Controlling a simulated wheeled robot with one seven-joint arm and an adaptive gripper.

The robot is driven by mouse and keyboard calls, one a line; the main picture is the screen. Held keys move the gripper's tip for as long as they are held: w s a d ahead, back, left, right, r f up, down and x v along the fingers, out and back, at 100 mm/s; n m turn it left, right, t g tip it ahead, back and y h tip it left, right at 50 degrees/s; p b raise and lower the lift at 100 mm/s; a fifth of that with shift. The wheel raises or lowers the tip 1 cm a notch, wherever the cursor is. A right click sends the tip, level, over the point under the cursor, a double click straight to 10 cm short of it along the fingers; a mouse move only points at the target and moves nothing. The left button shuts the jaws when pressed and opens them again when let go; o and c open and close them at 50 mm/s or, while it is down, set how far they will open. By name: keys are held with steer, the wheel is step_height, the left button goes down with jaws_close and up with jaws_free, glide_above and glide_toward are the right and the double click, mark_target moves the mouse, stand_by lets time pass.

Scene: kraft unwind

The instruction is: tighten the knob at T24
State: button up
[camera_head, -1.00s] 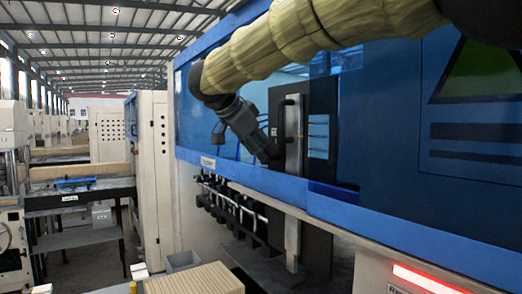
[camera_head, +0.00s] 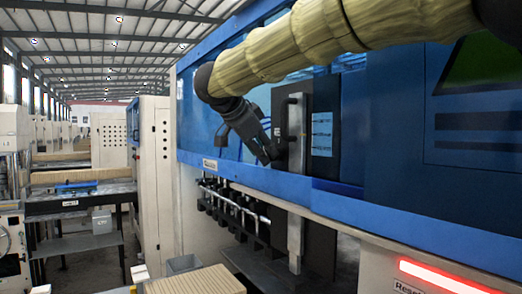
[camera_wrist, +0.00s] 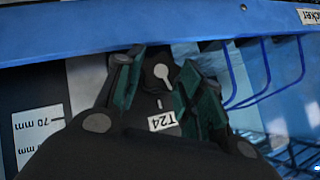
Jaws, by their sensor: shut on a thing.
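The knob (camera_wrist: 160,72) is dark with a pale round-and-bar pointer mark, and it sits beside a white label reading T24 (camera_wrist: 163,121) in the wrist view. My gripper (camera_wrist: 160,80) has its green-padded fingers on either side of the knob, shut on it. In the head view my gripper (camera_head: 268,153) reaches into the blue machine's opening, against the dark panel (camera_head: 322,110) beside a grey vertical bar (camera_head: 296,150). The knob itself cannot be made out in the head view.
A blue frame rail (camera_head: 330,200) runs below the opening. Pipes (camera_head: 235,205) run below the rail. A red light bar (camera_head: 450,280) glows at lower right.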

steer(key=o, duration=1.1)
steer(key=shift+w+d+f, duration=0.2)
steer(key=shift+d+f, duration=0.05)
steer(key=shift+f, duration=0.05)
steer(key=shift+o, duration=0.2)
steer(key=shift+w+d, duration=0.15)
steer(key=shift+w, duration=0.15)
steer(key=shift+s+a+r, duration=0.15)
steer(key=shift+s+a, duration=0.05)
steer(key=shift+r, duration=0.1)
steer(key=v, duration=1.2)
steer(key=shift+w+d, duration=0.1)
